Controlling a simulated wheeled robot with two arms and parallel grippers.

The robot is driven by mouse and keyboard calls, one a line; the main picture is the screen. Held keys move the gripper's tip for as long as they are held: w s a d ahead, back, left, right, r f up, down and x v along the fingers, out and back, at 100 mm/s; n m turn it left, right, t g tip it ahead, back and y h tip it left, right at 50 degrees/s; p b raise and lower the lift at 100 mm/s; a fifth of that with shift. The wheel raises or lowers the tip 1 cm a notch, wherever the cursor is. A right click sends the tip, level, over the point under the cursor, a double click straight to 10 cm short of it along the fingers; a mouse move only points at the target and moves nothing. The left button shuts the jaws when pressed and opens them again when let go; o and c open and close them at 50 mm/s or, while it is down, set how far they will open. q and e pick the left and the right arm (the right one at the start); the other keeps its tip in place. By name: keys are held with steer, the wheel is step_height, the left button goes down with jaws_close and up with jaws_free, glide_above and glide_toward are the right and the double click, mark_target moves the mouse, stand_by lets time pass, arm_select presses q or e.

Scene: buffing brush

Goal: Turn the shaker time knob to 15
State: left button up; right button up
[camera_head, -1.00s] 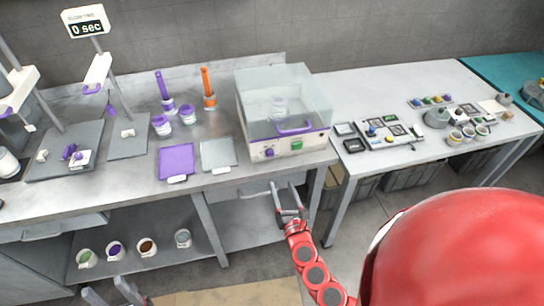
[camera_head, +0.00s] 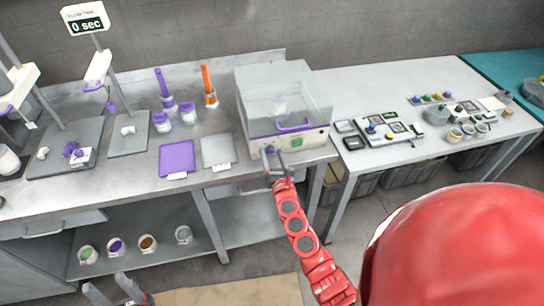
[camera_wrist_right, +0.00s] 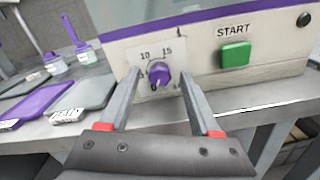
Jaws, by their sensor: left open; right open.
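The shaker (camera_head: 284,110) is a box with a clear cover, a purple band and a purple handle, standing at the right end of the bench. Its purple time knob (camera_wrist_right: 160,73) sits on the front panel, with 10 and 15 printed above it. The knob's pointer looks turned to the lower left, near the 0. My right gripper (camera_wrist_right: 157,80) is open, its fingers either side of the knob; I cannot tell whether they touch it. It also shows in the head view (camera_head: 275,156), at the shaker's front. My left gripper (camera_head: 113,290) is open at the bottom left, away from the shaker.
A green START button (camera_wrist_right: 235,55) is right of the knob. A purple tray (camera_head: 177,158) and a grey tray (camera_head: 218,151) lie left of the shaker. A display (camera_head: 86,22) reads 0 sec. A second table (camera_head: 375,95) with small parts stands at right.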

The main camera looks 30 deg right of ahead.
jaws_close()
